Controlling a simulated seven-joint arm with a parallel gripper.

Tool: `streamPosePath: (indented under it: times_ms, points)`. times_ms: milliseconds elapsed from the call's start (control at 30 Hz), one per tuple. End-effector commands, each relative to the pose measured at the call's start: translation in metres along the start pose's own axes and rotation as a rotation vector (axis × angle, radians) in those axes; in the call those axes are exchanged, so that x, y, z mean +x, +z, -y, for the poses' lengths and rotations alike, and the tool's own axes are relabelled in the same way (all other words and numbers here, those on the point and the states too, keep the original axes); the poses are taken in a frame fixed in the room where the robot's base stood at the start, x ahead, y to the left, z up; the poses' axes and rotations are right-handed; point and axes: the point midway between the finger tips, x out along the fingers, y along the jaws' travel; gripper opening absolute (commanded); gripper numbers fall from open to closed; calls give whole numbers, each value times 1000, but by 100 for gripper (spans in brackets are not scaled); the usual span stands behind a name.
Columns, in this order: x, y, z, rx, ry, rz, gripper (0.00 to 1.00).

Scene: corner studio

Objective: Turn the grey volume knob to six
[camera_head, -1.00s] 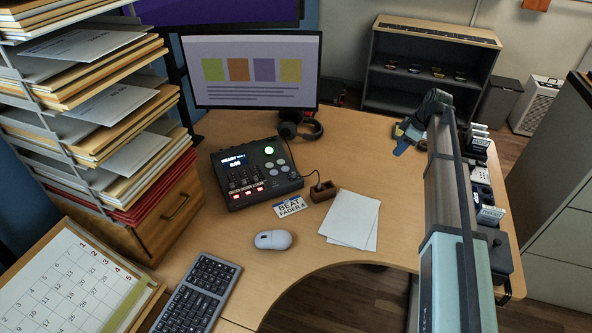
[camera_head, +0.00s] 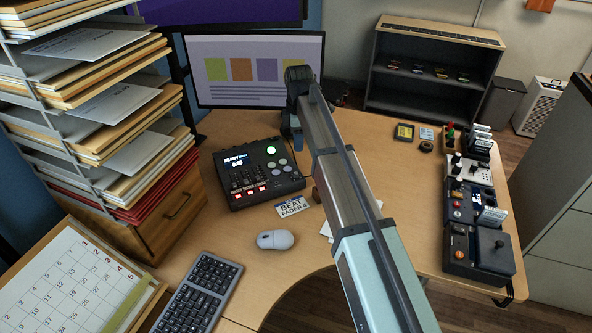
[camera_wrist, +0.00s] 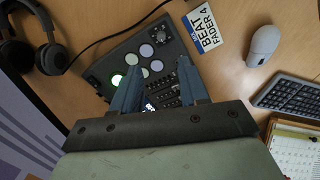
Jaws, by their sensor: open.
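The black mixer box (camera_head: 240,190) stands on the desk with a screen, faders, red lights, round grey pads and a lit green button (camera_head: 271,150). In the wrist view the mixer (camera_wrist: 112,62) lies beneath my gripper (camera_wrist: 159,64), whose two blue fingers are apart and empty. The fingers hide part of its panel and faders. In the head view my gripper (camera_head: 297,138) is at the mixer's right side, largely hidden by my arm.
Several boxes with knobs line the right edge, including a white box (camera_head: 459,168) and a dark box (camera_head: 465,262). A label card (camera_head: 293,203), mouse (camera_head: 275,240) and keyboard (camera_head: 199,294) lie nearby. Headphones (camera_wrist: 40,40) and a monitor (camera_head: 250,70) stand behind the mixer.

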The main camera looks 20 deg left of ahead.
Motion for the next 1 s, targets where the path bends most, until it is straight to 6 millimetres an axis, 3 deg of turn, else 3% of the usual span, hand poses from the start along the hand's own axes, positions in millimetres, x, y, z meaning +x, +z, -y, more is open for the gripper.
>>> streamPosePath:
  times_ms: [267, 700, 1000]
  points:
    - [17, -6, 2, -10, -3, 5, 44]
    - [91, -5, 2, -9, -3, 5, 44]
    - [127, -5, 2, -9, -1, 4, 44]
